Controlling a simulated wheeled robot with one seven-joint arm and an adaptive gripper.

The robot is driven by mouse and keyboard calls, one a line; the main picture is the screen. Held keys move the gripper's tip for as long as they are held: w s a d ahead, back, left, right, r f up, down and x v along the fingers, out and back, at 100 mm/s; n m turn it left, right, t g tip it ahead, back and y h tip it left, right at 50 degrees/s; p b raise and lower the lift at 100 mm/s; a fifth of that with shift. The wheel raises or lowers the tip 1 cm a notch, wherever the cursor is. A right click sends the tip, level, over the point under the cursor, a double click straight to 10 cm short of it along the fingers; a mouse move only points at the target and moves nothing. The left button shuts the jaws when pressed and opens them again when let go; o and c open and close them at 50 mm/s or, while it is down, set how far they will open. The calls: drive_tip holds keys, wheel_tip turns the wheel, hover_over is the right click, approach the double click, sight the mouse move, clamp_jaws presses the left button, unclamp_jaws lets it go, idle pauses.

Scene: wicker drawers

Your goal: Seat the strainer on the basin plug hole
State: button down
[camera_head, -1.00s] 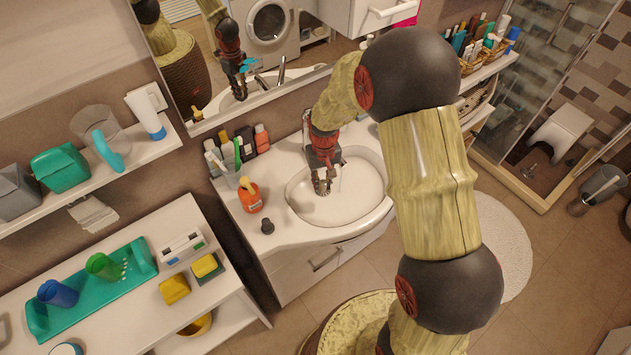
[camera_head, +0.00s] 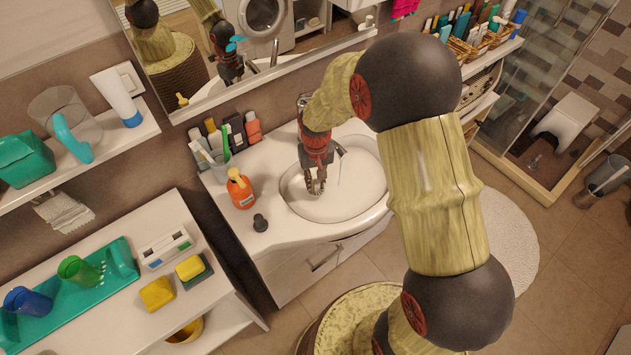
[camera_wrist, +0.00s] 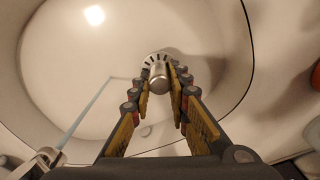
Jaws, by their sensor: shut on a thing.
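My gripper (camera_head: 316,187) is low over the left part of the white basin (camera_head: 348,212). In the wrist view my gripper (camera_wrist: 163,92) is shut on the strainer (camera_wrist: 158,75), a small metal piece with a slotted round rim and a shiny knob. The strainer appears to be held above the basin floor, though its exact height is hard to tell. In the head view the strainer is tiny at the fingertips.
The tap (camera_wrist: 42,160) runs a thin stream of water into the basin. An orange soap bottle (camera_head: 240,190), a small dark object (camera_head: 260,222) and several bottles stand on the counter left of the basin. A mirror (camera_head: 285,57) hangs behind.

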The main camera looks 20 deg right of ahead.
sight(316, 180)
drive_tip(key=shift+f+b, duration=1.55)
drive_tip(key=shift+f, duration=1.35)
drive_tip(key=shift+f, duration=1.1)
drive_tip(key=c, duration=1.6)
unclamp_jaws()
drive_tip(key=shift+c, duration=0.2)
wheel_tip(316, 180, up, 12)
drive_tip(key=shift+s, duration=0.1)
